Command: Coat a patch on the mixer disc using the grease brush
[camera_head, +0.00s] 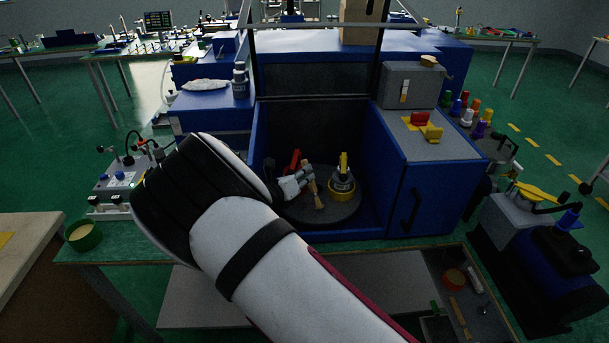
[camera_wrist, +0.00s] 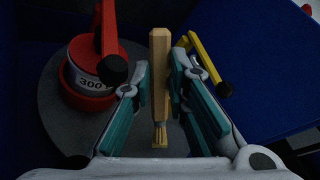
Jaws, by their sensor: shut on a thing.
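The grease brush (camera_wrist: 160,62), with a wooden handle and pale bristles, is between the fingers of my gripper (camera_wrist: 160,80), which is shut on its handle. In the head view the brush (camera_head: 318,203) points bristles-down over the dark grey, round mixer disc (camera_head: 300,217) inside the blue press housing. The disc also shows in the wrist view (camera_wrist: 60,128). I cannot tell whether the bristles touch the disc. My gripper (camera_head: 308,178) is low over the disc, and my arm hides the left part of the housing. No coated patch can be made out.
A red-based, red-handled weight marked 300 (camera_wrist: 88,78) stands on the disc, left of the brush in the wrist view. A yellow-based weight (camera_head: 342,187) stands close right of the brush. Blue housing walls (camera_head: 385,180) enclose the disc. A green cup (camera_head: 84,236) stands at left.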

